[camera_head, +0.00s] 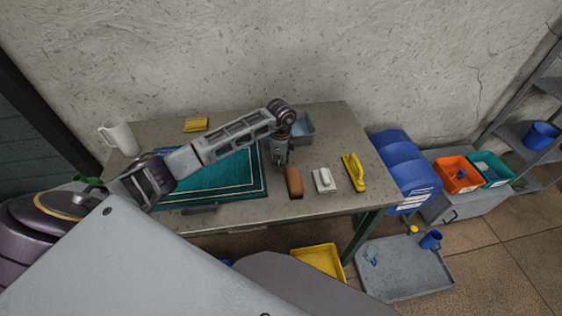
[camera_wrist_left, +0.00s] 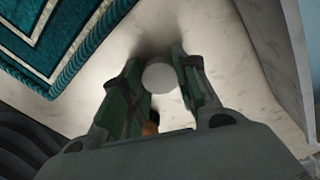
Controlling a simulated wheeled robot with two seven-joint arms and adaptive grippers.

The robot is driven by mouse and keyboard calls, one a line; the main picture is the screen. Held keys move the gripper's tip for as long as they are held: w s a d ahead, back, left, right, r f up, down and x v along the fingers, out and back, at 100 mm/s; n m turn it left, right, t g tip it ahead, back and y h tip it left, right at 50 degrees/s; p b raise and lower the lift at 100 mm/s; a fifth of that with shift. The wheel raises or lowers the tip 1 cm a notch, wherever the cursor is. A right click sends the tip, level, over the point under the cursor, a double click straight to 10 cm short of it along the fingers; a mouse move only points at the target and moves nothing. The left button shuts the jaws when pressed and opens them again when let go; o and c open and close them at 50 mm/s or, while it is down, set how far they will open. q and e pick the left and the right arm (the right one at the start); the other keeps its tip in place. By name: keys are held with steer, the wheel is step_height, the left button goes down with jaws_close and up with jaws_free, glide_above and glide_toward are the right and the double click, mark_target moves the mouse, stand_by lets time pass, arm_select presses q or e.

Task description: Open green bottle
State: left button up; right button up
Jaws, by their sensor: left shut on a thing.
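My left gripper (camera_head: 281,158) points down over the table between the rug and the grey bin. In the left wrist view its two fingers (camera_wrist_left: 166,82) stand on either side of a pale, round-topped thing (camera_wrist_left: 159,77) and are shut on it. I see only its round top; whether it is the green bottle's cap I cannot tell. No whole green bottle shows clearly. A small green patch (camera_head: 88,180) shows at the left behind my arm, too hidden to name. My right gripper is not in view.
A teal rug (camera_head: 225,185) lies on the table (camera_head: 330,135). A grey bin (camera_head: 303,128) stands behind the gripper. A brown brush (camera_head: 294,182), a white brush (camera_head: 324,180) and a yellow tool (camera_head: 354,172) lie to its right. A white pitcher (camera_head: 122,138) stands far left.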

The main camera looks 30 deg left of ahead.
arm_select(q)
steer(key=shift+f, duration=0.1)
steer(key=o, duration=0.8)
steer(key=shift+o, duration=0.2)
step_height(320, 180, up, 12)
steer(key=b, duration=0.1)
stand_by(0.4)
stand_by(0.8)
